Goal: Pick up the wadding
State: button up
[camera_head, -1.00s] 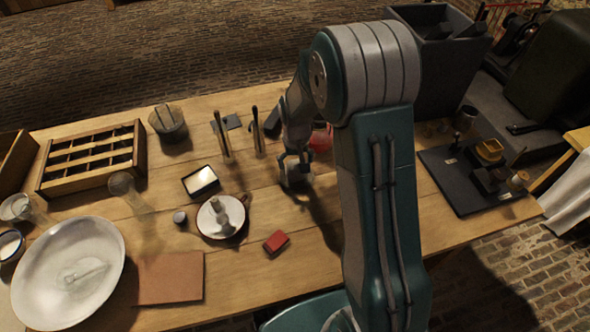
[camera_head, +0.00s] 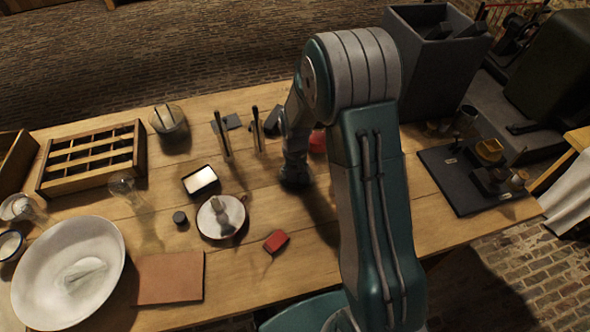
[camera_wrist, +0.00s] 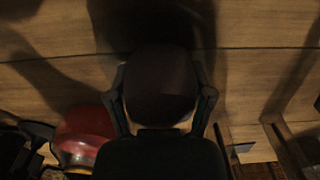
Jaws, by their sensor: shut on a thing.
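In the wrist view my gripper (camera_wrist: 162,95) has one finger on each side of a dark, rounded lump, the wadding (camera_wrist: 160,80). The fingers press against its sides and it fills the space between them. It is in deep shadow, so its texture is unclear. In the head view my gripper (camera_head: 295,178) points down at the middle of the wooden table (camera_head: 330,235). The wadding and the fingertips cannot be made out there. Whether the wadding touches the table is unclear.
A red object (camera_head: 318,141) stands close behind my gripper; it also shows in the wrist view (camera_wrist: 84,135). Upright tools (camera_head: 222,135), a white-filled tray (camera_head: 200,181), a round dish (camera_head: 221,217) and a red block (camera_head: 276,241) lie left of my gripper. A black board (camera_head: 470,180) lies right.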

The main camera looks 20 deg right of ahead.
jog(key=shift+r, duration=0.35)
notch_tip(320, 180, up, 2)
jog(key=shift+r, duration=0.2)
jog(key=s+r, duration=1)
jog(key=s, duration=0.4)
jog(key=o, duration=0.3)
jog(key=c, duration=0.4)
jog(key=shift+w, duration=0.1)
jog(key=shift+c, duration=0.2)
